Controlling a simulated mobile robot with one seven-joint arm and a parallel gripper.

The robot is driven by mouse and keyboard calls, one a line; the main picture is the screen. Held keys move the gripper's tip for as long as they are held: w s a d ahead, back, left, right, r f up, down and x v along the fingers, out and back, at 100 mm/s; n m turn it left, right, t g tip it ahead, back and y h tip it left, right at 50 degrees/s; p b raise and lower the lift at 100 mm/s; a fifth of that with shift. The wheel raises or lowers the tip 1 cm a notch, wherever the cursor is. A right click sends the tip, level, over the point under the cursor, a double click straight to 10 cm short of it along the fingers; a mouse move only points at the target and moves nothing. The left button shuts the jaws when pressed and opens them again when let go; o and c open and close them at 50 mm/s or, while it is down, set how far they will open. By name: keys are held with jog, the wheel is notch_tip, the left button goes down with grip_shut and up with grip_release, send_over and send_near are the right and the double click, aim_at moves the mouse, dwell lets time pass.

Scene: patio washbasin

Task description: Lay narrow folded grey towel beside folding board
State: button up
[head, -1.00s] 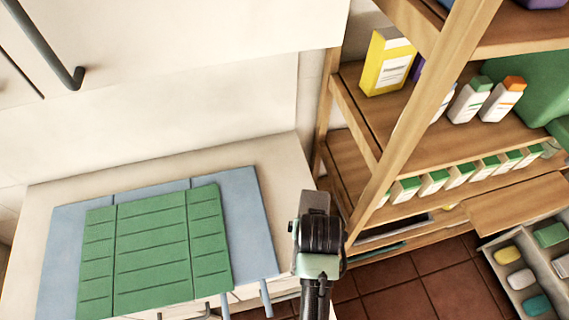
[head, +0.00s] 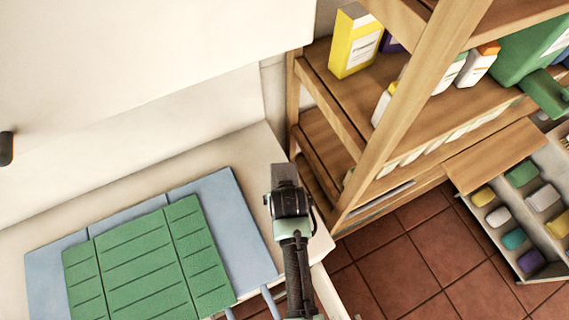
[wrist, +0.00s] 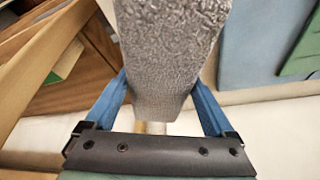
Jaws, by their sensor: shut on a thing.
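My gripper (wrist: 162,82) is shut on the grey towel (wrist: 168,45), a narrow, textured, folded strip between its blue fingers in the wrist view. In the head view my gripper (head: 285,180) is over the right end of the pale counter, right of the folding board and apart from it. The blue folding board (head: 232,215) lies flat on the counter. A green panelled piece (head: 140,265) lies on it; I cannot tell if this is cloth. Board and green piece also show at the right of the wrist view.
A wooden shelf unit (head: 400,115) with a yellow box (head: 356,42) and bottles stands right of the counter. An open compartmented drawer (head: 510,215) with coloured items is at far right. A bare strip of counter (head: 250,150) lies behind and right of the board.

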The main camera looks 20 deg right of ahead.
jog(key=shift+f, duration=1.9)
jog(key=shift+f, duration=0.1)
jog(key=o, duration=1.3)
jog(key=shift+v, duration=6.1)
